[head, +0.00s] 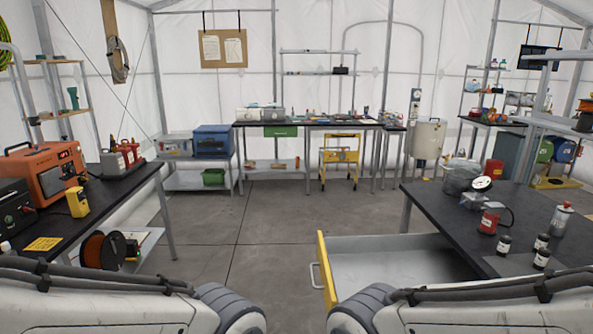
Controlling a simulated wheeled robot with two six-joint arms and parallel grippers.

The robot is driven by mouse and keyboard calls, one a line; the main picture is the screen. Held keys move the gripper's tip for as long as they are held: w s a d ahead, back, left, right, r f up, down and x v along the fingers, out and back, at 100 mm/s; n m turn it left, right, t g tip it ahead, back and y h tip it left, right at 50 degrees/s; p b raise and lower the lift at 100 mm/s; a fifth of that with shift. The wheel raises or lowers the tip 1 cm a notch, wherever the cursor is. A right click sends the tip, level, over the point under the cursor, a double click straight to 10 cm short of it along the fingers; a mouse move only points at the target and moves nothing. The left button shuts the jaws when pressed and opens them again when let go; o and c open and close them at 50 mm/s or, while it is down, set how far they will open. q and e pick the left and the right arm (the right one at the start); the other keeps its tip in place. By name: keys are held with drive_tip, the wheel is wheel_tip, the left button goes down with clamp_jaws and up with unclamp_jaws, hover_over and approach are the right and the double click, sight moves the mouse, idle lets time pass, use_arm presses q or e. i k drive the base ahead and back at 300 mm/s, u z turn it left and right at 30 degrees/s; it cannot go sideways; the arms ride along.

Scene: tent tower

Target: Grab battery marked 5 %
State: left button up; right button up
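No marking reading 5 % can be made out in the head view, so I cannot tell which thing is the battery. Several upright red-and-grey units (124,157), possibly batteries in a holder, stand on the left workbench (130,182). A small yellow device (78,202) stands nearer on the same bench. Only parts of my two arms show along the bottom edge. Neither gripper is in view.
An orange machine (42,173) and a black box (16,209) crowd the left bench. At right, an open drawer (390,262) with a yellow front juts out from the right table (440,205). Several small bottles and a red can (489,222) stand there. The middle floor (270,212) is clear.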

sight(542, 256)
drive_tip(key=z, duration=0.05)
drive_tip(key=k, duration=1.2)
drive_tip(key=u, duration=0.55)
drive_tip(key=i, duration=1.45)
drive_tip(key=z, duration=2.05)
